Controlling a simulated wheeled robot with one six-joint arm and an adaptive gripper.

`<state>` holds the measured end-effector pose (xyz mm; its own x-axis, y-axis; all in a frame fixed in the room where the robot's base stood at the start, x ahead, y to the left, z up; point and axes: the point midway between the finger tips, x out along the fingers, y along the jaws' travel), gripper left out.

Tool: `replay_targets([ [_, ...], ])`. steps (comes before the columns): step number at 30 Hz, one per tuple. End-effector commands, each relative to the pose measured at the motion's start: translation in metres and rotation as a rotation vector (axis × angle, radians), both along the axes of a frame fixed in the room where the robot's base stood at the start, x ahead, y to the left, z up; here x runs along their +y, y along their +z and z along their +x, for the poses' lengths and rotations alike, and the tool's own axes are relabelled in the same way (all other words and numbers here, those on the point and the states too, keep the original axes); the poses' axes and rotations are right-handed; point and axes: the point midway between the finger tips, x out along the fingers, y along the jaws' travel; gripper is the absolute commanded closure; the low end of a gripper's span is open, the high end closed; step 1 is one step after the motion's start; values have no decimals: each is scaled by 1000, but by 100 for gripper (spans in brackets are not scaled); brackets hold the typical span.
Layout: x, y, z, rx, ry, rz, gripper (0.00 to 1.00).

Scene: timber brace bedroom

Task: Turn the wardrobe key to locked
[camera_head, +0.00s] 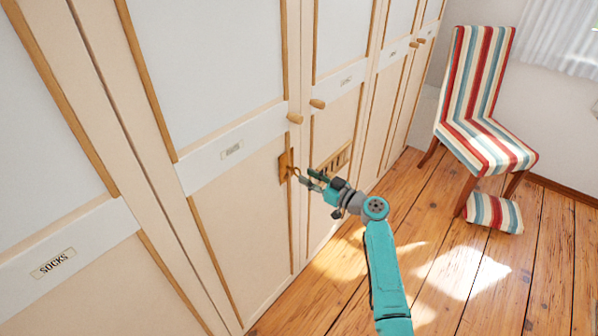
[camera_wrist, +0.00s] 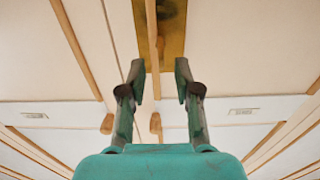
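The wardrobe (camera_head: 225,195) has pale doors with wooden trim. A brass lock plate (camera_head: 285,166) sits on a door near its edge, below the wooden knobs. A small brass key (camera_head: 295,171) stands out from the plate. My gripper (camera_head: 307,178) is just right of the key, pointing at it. In the wrist view my gripper (camera_wrist: 159,82) is open, its two fingers apart, with the brass plate (camera_wrist: 174,38) beyond them. A vertical wooden strip (camera_wrist: 152,45) runs between the fingers in that view. I cannot make out the key there, nor whether a finger touches it.
Wooden knobs (camera_head: 295,118) (camera_head: 317,104) are above the lock. A striped chair (camera_head: 482,105) and a striped cushion (camera_head: 493,213) are at right. The wooden floor (camera_head: 450,290) in front is mostly clear.

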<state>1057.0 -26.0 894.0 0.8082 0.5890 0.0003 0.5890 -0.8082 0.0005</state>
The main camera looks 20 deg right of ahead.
Motion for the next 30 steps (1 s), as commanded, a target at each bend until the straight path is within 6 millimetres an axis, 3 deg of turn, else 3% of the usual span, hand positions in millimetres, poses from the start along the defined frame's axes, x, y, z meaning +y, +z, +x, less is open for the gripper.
replay_targets([
  [9, 25, 0, 34, 0, 0, 0, 68],
  [21, 28, 0, 39, 0, -2, 0, 68],
  [25, 28, 0, 39, 1, -2, 1, 98],
  [30, 28, 0, 39, 1, -1, 1, 100],
])
